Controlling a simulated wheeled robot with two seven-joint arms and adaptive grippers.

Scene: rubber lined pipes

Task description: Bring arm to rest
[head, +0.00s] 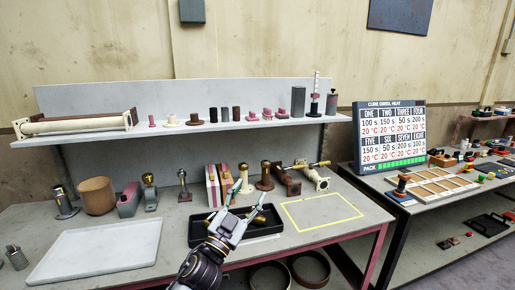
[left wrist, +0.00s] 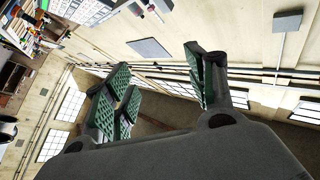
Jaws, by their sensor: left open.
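My left gripper (head: 244,203) is open above the black tray on the workbench, its arm coming in from the bottom of the head view. In the left wrist view its fingers (left wrist: 165,88) with green ribbed pads stand wide apart with nothing between them. Behind them show walls and windows. The black tray (head: 270,233) is partly hidden by the gripper. My right gripper does not show.
The workbench (head: 190,220) carries a pale flat board (head: 100,250), a brown cylinder (head: 96,195) and several metal fittings. A yellow outlined area (head: 322,211) on the right is clear. A shelf (head: 180,130) with small parts runs behind. A display (head: 390,135) stands at right.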

